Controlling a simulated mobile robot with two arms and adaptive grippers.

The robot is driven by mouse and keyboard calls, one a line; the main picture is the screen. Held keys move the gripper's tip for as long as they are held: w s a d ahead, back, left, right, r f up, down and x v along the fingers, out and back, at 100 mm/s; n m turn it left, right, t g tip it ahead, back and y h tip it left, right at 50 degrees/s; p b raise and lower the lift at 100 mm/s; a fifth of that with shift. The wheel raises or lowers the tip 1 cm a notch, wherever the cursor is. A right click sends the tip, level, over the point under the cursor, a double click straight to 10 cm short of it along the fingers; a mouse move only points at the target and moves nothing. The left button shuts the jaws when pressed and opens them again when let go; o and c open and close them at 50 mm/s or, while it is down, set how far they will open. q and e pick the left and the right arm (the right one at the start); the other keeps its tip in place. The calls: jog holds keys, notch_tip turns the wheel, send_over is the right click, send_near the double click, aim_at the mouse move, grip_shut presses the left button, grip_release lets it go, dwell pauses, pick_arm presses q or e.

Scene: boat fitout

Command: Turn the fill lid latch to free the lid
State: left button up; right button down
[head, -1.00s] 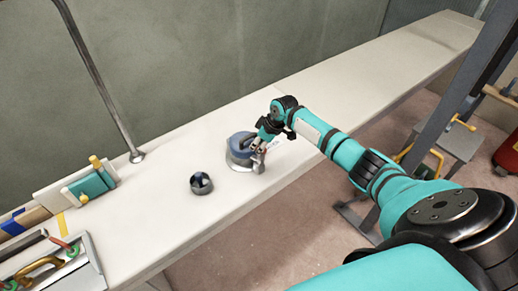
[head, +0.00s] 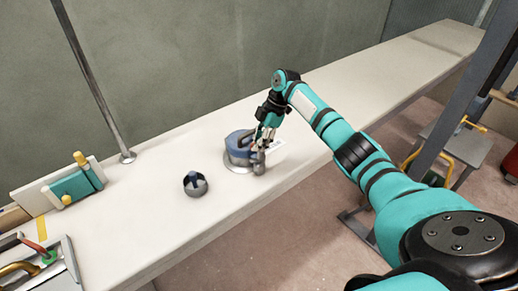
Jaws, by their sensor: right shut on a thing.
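The fill lid (head: 238,147) is a round blue lid on a pale metal ring, set on the white deck surface. The latch (head: 259,157) is a small grey knob-like part at the lid's right front edge. My right gripper (head: 262,146) comes down on it from above and is shut, apparently on the latch. The fingers hide part of the latch and of the lid's right side. My left gripper is not in view.
A small dark round fitting with a metal rim (head: 195,184) stands left of the lid. A metal pole (head: 95,85) rises behind it. A teal block with yellow knobs (head: 76,185) and a tray with handled tools (head: 40,265) lie at left. The long white deck (head: 370,85) is clear at the right.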

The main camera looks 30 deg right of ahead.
jog(key=shift+n+g+b, duration=0.5)
jog(key=shift+n+b, duration=0.45)
jog(key=shift+n, duration=0.25)
jog(key=c, duration=1.4)
grip_release()
jog(key=shift+o, duration=0.2)
jog(key=v, duration=1.2)
